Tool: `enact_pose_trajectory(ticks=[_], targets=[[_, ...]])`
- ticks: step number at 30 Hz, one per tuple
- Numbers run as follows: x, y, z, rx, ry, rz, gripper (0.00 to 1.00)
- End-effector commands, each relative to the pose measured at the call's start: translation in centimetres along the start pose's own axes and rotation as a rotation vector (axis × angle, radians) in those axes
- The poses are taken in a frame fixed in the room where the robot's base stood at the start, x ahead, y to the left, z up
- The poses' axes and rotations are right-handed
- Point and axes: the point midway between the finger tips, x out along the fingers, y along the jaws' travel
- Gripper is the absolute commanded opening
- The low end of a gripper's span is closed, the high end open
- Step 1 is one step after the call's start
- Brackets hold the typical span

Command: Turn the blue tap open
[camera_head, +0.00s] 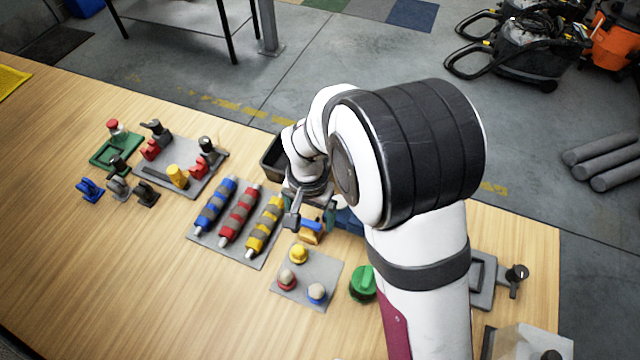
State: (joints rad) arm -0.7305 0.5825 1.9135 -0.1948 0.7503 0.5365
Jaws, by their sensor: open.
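My arm reaches over the right half of the wooden table, and my gripper (293,217) points down beside the yellow striped roll. It is open, with its fingers partly hidden by the wrist. Just right of the fingertips is a small blue handle (312,226) on a yellow-orange body, which looks like the blue tap. I cannot tell whether the fingers touch it. More blue surface (348,221) shows behind it, mostly covered by my arm.
Left of the gripper, a grey pad (262,262) bears blue, red and yellow rolls. In front, another pad (331,263) holds three knobs, with a green knob (363,284) beside it. A dark bin (272,155) stands behind.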

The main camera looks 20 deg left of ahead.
Motion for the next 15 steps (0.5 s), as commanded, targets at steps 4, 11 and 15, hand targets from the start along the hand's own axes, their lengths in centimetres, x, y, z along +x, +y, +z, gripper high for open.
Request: enact_pose_trajectory(ticks=[4, 11, 15], targets=[[1.4, 0.0, 0.0, 0.000, 0.000, 0.000, 0.90], [1.6, 0.0, 0.0, 0.000, 0.000, 0.000, 0.90], [1.6, 0.0, 0.0, 0.000, 0.000, 0.000, 0.76]])
